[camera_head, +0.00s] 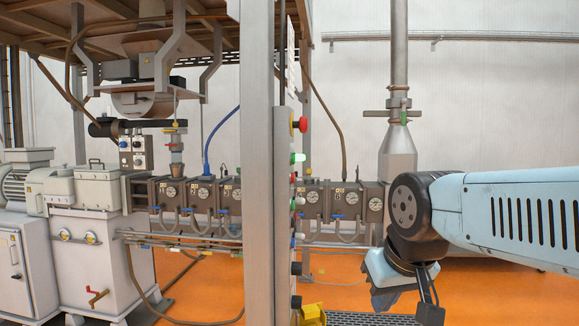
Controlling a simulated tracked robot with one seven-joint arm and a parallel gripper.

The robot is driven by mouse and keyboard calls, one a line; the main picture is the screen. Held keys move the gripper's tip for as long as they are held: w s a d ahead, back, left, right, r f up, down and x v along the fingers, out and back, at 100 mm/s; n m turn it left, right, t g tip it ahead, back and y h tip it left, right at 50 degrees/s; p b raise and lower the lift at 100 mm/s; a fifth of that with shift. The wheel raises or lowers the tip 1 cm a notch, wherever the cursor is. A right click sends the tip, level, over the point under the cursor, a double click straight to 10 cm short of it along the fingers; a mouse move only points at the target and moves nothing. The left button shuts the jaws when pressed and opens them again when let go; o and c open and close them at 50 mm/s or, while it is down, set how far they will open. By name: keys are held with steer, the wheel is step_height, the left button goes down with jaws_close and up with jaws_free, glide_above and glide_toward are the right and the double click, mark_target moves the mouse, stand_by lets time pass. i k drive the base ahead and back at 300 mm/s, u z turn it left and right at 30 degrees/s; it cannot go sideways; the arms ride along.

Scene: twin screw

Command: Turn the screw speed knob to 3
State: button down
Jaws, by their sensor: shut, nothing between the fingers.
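A tall control panel (283,185) stands left of centre, seen almost edge-on. A red mushroom button (300,124), green buttons (297,158) and several small red, white and blue ones stick out from its right side. Two black knob-like parts, an upper one (296,268) and a lower one (296,302), project low on the same side. I cannot tell which part is the screw speed knob, and no dial marking is readable. My gripper (431,309) is shut and empty, pointing down at the lower right, well to the right of the panel and apart from it.
A grey steel post (257,100) stands left of the panel. The extruder barrel with gauges (312,196) runs behind it. A grey vertical pipe (398,150) stands behind my arm. A yellow object (312,314) is low near the panel. Open orange floor (345,272) lies between panel and gripper.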

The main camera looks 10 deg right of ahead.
mark_target(297, 300)
steer(key=u, duration=1.15)
steer(key=k, duration=1.1)
steer(key=z, duration=0.8)
steer(key=i, duration=1)
steer(key=u, duration=0.05)
